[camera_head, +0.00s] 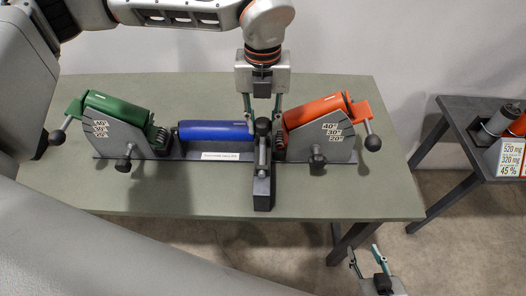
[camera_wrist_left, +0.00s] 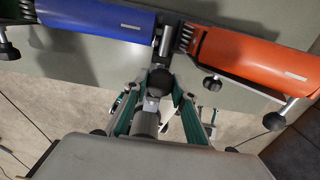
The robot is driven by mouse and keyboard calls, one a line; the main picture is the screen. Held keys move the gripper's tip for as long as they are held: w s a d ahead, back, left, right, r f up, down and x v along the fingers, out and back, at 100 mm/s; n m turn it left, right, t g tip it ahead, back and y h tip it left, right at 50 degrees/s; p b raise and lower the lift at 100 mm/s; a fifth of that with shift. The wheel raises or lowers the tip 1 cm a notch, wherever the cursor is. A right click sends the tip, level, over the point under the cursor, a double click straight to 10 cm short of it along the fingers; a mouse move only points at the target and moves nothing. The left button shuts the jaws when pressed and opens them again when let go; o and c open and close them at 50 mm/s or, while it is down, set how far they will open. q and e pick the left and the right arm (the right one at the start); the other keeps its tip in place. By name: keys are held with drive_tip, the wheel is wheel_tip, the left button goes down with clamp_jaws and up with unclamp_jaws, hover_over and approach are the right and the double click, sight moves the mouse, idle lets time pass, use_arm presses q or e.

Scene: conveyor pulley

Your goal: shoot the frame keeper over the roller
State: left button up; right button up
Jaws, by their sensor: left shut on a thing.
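The blue roller (camera_head: 215,131) lies level in the middle of the grey frame on the table; it also shows in the left wrist view (camera_wrist_left: 95,18). At its right end stands a dark block with a metal bolt and black knob, which I take as the frame keeper (camera_head: 263,158). The knob also shows in the left wrist view (camera_wrist_left: 160,80). My left gripper (camera_head: 262,118) points down from above, shut on the knob, with a finger on each side. My right gripper (camera_head: 366,258) is low at the right, its fingers apart and empty, off the table.
A tilted green roller (camera_head: 117,110) on the left and a tilted orange roller (camera_head: 315,110) on the right have angle plates and black hand knobs. The green table (camera_head: 330,202) is bare in front. A dark side table (camera_head: 462,119) stands at right with labelled items.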

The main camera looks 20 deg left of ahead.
use_arm(q)
drive_tip(key=shift+w, duration=0.25)
drive_tip(key=o, duration=1.2)
drive_tip(key=shift+c, duration=0.2)
drive_tip(key=shift+r, duration=0.1)
drive_tip(key=shift+r+p, duration=1.35)
drive_tip(key=shift+r, duration=2.1)
